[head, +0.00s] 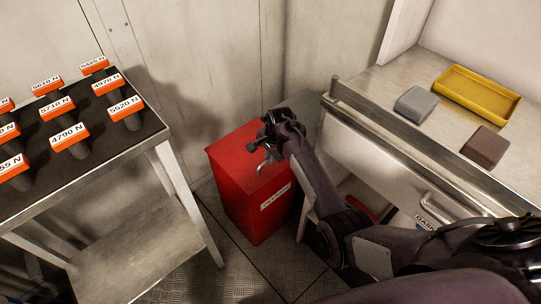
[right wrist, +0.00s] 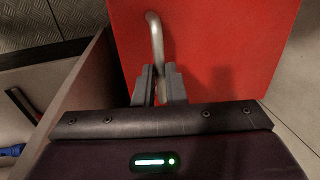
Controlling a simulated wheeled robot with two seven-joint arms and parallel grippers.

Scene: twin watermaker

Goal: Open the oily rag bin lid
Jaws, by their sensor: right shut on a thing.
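The red oily rag bin (head: 253,198) stands on the floor between the rack table and the drawer counter, with a label on its front. Its lid (head: 237,153) looks shut. My right gripper (head: 266,156) is over the bin. In the right wrist view, the gripper (right wrist: 158,88) is shut on the bent metal lid handle (right wrist: 156,40), against the red lid (right wrist: 220,50). Part of the lid is hidden behind my right arm in the head view. My left gripper is not in view.
A rack table (head: 160,146) with several labelled orange-topped tools stands at left. At right, an open drawer (head: 385,165) juts out close to my right arm. The counter holds a yellow tray (head: 476,94), a grey block (head: 415,103) and a brown block (head: 484,147).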

